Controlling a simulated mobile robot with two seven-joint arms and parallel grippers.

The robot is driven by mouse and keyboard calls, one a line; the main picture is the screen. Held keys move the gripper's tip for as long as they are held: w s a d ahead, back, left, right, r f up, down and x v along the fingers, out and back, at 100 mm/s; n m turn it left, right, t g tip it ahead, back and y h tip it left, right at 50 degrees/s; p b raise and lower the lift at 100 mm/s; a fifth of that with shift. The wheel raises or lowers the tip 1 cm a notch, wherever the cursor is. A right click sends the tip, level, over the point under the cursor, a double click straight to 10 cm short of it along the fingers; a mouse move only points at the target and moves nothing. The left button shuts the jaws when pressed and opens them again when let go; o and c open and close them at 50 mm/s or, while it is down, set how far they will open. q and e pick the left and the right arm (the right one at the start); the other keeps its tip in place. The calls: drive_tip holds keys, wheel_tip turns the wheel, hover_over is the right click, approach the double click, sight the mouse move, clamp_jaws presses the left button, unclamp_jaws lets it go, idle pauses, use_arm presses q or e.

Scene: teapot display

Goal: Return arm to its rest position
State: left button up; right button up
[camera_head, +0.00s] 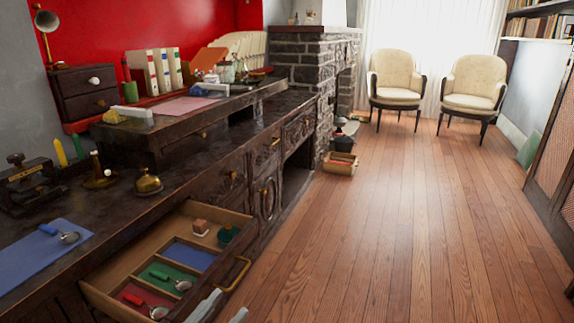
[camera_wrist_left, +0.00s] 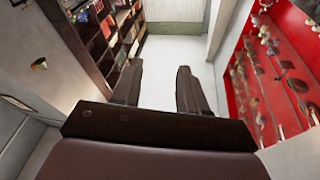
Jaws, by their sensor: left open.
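My left gripper (camera_head: 230,303) shows at the bottom edge of the head view, with two pale fingers spread apart. It is beside the front right of the open drawer (camera_head: 97,298). In the left wrist view, its two dark fingers (camera_wrist_left: 158,85) are apart with nothing between them. Most of my left arm is hidden below the head view. My right gripper is in neither view.
The drawer holds a green-handled tool (camera_head: 172,281) and a red-handled tool (camera_head: 143,303); its blue compartment (camera_head: 189,257) is bare. A blue-handled tool (camera_head: 60,235) lies on a blue mat (camera_head: 30,262).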

use_arm(q)
drive_tip(key=s+a+f+n+g+y, duration=0.3)
drive_tip(key=s+f+y, duration=0.15)
drive_tip(key=f, duration=0.35)
drive_tip(key=s+a+f+n+g+y, duration=0.35)
drive_tip(key=s+f, duration=0.25)
drive_tip(key=f, duration=0.3)
drive_tip(key=s+a+r+p, duration=0.1)
drive_tip(key=a+r+p, duration=0.1)
drive_tip(key=r+p, duration=0.5)
drive_tip(key=s+a+r+y+p, duration=0.1)
drive_tip(key=r+p, duration=0.7)
drive_tip(key=p, duration=0.7)
drive_tip(key=shift+a+r+n+p, duration=0.15)
drive_tip(key=shift+a+n+p, duration=0.2)
drive_tip(key=shift+a+n, duration=0.1)
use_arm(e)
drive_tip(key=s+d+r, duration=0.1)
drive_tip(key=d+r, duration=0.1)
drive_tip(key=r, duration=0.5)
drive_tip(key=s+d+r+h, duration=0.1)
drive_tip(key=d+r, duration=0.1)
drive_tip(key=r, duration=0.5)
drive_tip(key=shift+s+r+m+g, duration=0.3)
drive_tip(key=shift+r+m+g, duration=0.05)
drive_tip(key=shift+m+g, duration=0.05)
